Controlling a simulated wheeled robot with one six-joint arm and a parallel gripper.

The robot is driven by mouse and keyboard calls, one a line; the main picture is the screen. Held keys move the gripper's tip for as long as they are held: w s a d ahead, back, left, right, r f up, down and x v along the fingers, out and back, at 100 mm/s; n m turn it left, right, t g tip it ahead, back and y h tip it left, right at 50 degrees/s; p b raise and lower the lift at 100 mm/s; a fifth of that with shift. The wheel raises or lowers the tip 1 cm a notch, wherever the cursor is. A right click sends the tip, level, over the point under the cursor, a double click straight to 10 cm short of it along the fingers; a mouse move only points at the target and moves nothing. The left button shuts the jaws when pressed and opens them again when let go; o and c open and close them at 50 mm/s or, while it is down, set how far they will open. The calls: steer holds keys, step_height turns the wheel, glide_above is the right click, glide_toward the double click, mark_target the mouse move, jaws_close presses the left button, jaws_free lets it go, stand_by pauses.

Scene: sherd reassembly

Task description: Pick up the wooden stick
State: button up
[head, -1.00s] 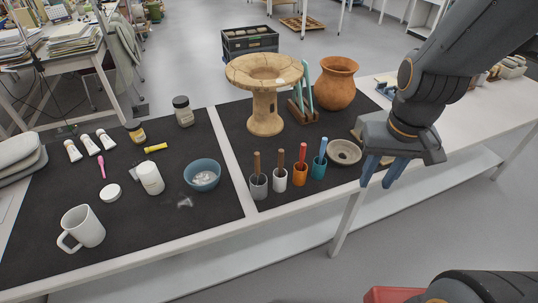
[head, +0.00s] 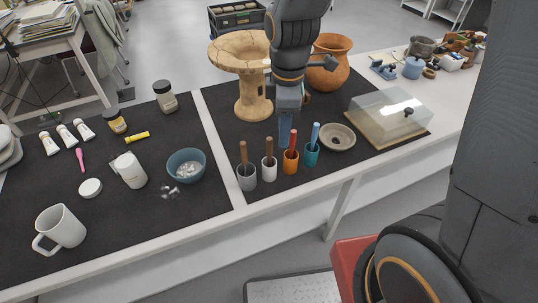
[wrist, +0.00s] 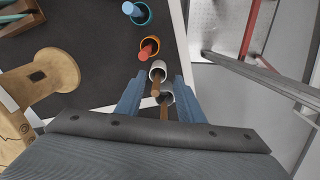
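Two brown wooden sticks stand in cups on the dark mat: one stick (head: 243,152) in a grey cup (head: 246,180), one stick (head: 268,147) in a white cup (head: 269,173). In the wrist view, the white cup's stick (wrist: 155,87) and the grey cup's stick (wrist: 164,110) point toward the camera. My gripper (head: 285,135) points down close to the cups. In the wrist view, the blue fingers of my gripper (wrist: 157,85) are spread apart, with the white and grey cups showing between them. Nothing is held; finger height over the sticks is unclear.
An orange cup (head: 290,162) with a red stick and a teal cup (head: 311,155) with a blue stick stand right of the white cup. A cracked tan pedestal (head: 252,95) and a clay pot (head: 330,70) stand behind. A blue bowl (head: 187,170) is at left.

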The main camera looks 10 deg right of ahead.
mark_target(270, 156)
steer(key=a+n, duration=0.2)
steer(key=n, duration=0.1)
steer(key=a+f+n, duration=0.1)
steer(key=shift+w, duration=0.35)
steer(key=shift+n, duration=0.3)
steer(key=shift+w+a+f+p, duration=0.1)
steer(key=shift+f+p, duration=0.35)
steer(key=shift+f, duration=1.5)
steer(key=shift+a+f+p, duration=0.1)
steer(key=shift+f+p, duration=0.35)
steer(key=shift+f, duration=1.5)
jaws_close()
